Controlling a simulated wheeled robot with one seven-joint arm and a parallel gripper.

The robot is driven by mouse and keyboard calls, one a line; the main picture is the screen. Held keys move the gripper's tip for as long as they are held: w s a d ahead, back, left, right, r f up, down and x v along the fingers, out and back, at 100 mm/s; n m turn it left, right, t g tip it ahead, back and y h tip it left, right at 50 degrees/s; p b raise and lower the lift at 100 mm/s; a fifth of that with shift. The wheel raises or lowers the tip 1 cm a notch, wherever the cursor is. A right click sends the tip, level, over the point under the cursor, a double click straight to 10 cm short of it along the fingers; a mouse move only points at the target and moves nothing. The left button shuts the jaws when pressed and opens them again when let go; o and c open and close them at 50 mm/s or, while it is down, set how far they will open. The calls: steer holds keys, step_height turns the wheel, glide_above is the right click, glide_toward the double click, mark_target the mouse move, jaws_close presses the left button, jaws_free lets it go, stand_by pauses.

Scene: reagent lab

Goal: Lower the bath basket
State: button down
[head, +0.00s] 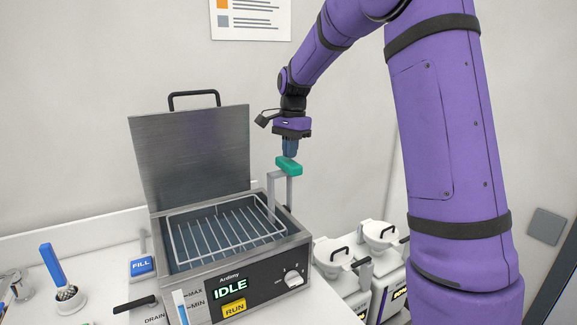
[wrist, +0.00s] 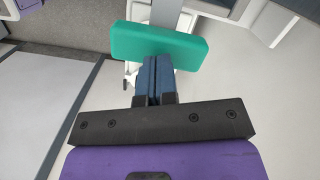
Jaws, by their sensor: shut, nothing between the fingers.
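The bath (head: 238,275) is a metal box with its lid (head: 190,150) standing open at the back. The wire basket (head: 225,232) sits high, near the bath's rim. A grey bracket (head: 289,192) rises from the bath's right side and carries a green handle (head: 289,166) on top. My gripper (head: 289,154) is shut and empty, pointing down just above the green handle. In the wrist view the closed fingertips (wrist: 153,62) end at the near edge of the green handle (wrist: 157,45); I cannot tell whether they touch it.
The bath's front reads IDLE, with a yellow RUN button (head: 234,308) and a knob (head: 293,279). A blue FILL button (head: 141,265) and a blue-handled brush (head: 54,268) are at the left. White lidded units (head: 333,252) stand at the right.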

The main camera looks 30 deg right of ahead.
mark_target(290, 182)
steer(key=shift+f, duration=0.75)
steer(key=shift+a+f, duration=0.1)
step_height(290, 182, down, 8)
steer(key=shift+f, duration=0.2)
steer(key=shift+r, duration=0.1)
steer(key=d, duration=0.2)
steer(key=w+r, duration=0.1)
steer(key=shift+d, duration=0.4)
step_height(290, 182, up, 11)
steer(key=d, duration=0.1)
steer(key=shift+w+f, duration=0.15)
steer(key=shift+w, duration=0.1)
